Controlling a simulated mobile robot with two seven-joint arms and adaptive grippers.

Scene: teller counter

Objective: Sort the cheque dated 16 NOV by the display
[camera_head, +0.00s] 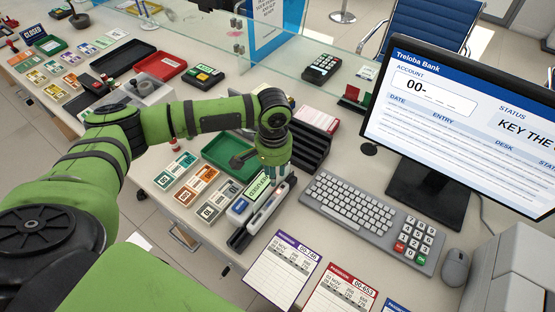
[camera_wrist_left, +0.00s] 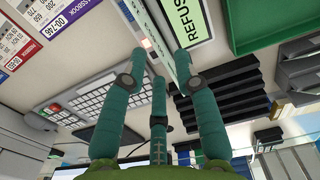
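A grey reader (camera_head: 240,208) with a green display (camera_head: 258,187) stands on the counter; the display reads REFUSED. The display also shows in the left wrist view (camera_wrist_left: 188,18). My left gripper (camera_head: 274,168) points down at the reader's far end, just beside the display. In the left wrist view its teal fingers (camera_wrist_left: 160,62) surround a thin pale slip (camera_wrist_left: 158,30) standing on edge. I cannot tell whether the fingers press on it. No date is readable on it, and I cannot confirm it is the cheque. My right gripper is out of view.
A green tray (camera_head: 212,149) and dark stepped racks (camera_head: 312,148) stand behind the reader. A red tray (camera_head: 160,67) is farther left. Orange and teal cards (camera_head: 196,184) lie left of the reader. A keyboard (camera_head: 350,208), a monitor (camera_head: 455,110) and passbooks (camera_head: 283,266) occupy the right and front.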

